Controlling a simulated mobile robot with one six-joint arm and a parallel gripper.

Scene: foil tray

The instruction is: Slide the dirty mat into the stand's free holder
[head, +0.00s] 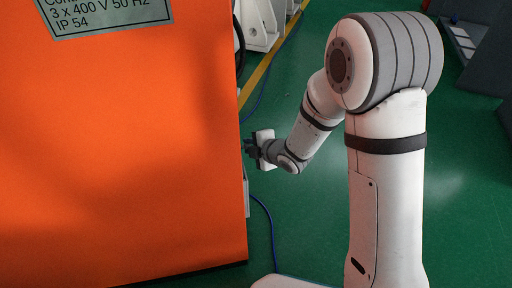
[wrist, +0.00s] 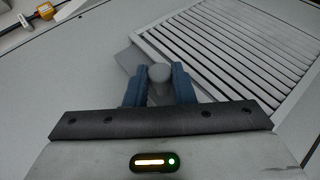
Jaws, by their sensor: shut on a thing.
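In the wrist view, my gripper (wrist: 158,84) has its two blue-grey fingers closed on a small grey round-ended knob (wrist: 159,73). The knob stands by the left edge of a pale louvred panel (wrist: 225,45), over a flat grey piece partly hidden by the fingers. In the head view, my gripper (head: 250,147) is at the right edge of the orange cabinet (head: 120,150), and the cabinet hides what it holds. I cannot make out the dirty mat or the stand with its free holder in either view.
The orange cabinet fills the left of the head view. Green floor (head: 290,220) is open to its right, with a blue cable (head: 268,215) along it. White machine parts (head: 262,25) stand behind. A yellow fitting (wrist: 45,11) shows at the wrist view's upper left.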

